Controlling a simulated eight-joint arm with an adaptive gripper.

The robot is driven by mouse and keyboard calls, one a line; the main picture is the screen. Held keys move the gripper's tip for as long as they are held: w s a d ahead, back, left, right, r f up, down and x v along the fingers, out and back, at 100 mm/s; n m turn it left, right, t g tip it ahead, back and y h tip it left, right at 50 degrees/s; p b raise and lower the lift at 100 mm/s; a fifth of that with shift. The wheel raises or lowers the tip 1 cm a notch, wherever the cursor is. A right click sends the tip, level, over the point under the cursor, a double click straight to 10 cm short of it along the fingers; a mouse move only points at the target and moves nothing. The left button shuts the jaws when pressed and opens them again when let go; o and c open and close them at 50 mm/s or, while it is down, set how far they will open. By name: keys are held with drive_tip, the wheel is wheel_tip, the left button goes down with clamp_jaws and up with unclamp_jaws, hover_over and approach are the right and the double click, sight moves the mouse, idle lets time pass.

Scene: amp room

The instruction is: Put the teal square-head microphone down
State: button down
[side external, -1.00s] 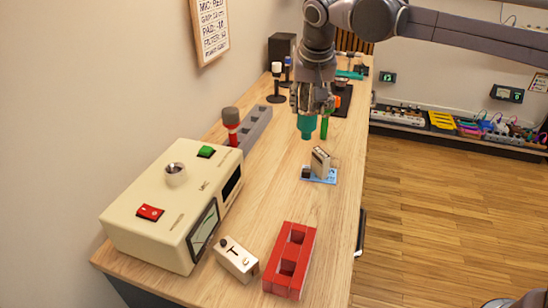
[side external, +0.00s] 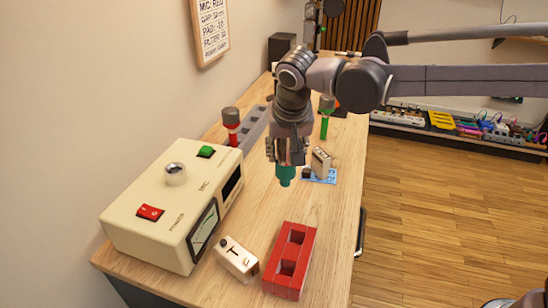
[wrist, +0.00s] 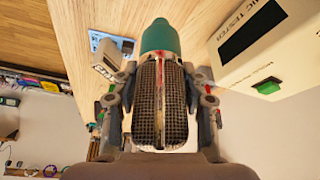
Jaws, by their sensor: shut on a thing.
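The teal square-head microphone (side external: 286,175) hangs from my gripper (side external: 286,153) with its teal body pointing down. In the wrist view its teal body (wrist: 160,40) extends beyond the fingers, and a grey mesh head (wrist: 150,105) sits between them. My gripper is shut on the microphone, around its upper part. The microphone appears to be above the wooden table (side external: 262,205), between the cream tester box and the small beige box on the blue mat. The fingers hide part of its head in the side view.
The cream tester (side external: 170,190) stands at left. A red holder with square openings (side external: 278,272) and a white switch box (side external: 236,259) are in front. Behind are a grey holder (side external: 258,122), a red microphone (side external: 232,132) and a green microphone (side external: 325,125). The small beige box (side external: 321,160) is close at right.

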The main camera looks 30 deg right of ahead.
drive_tip(key=shift+w+a+f, duration=0.1)
drive_tip(key=shift+a+f, duration=0.3)
drive_tip(key=shift+f, duration=0.55)
drive_tip(key=shift+a+f, duration=0.45)
drive_tip(key=shift+f, duration=0.45)
drive_tip(key=shift+w+a+f, duration=0.1)
drive_tip(key=shift+a+f, duration=0.3)
drive_tip(key=shift+f, duration=0.55)
drive_tip(key=shift+f, duration=0.1)
drive_tip(key=c, duration=0.7)
unclamp_jaws()
drive_tip(key=v, duration=1.1)
drive_tip(key=s+d+n+y, duration=0.1)
drive_tip(key=s+d, duration=0.2)
drive_tip(key=d, duration=0.4)
drive_tip(key=s+d+n, duration=0.1)
drive_tip(key=s+d, duration=0.2)
drive_tip(key=d, duration=0.4)
drive_tip(key=s+d+f+n+t, duration=0.2)
drive_tip(key=s+d+f+t, duration=0.1)
drive_tip(key=s+d+f, duration=0.5)
drive_tip(key=shift+s+d+f+y, duration=0.35)
drive_tip(key=shift+s+d, duration=0.4)
drive_tip(key=shift+d, duration=0.4)
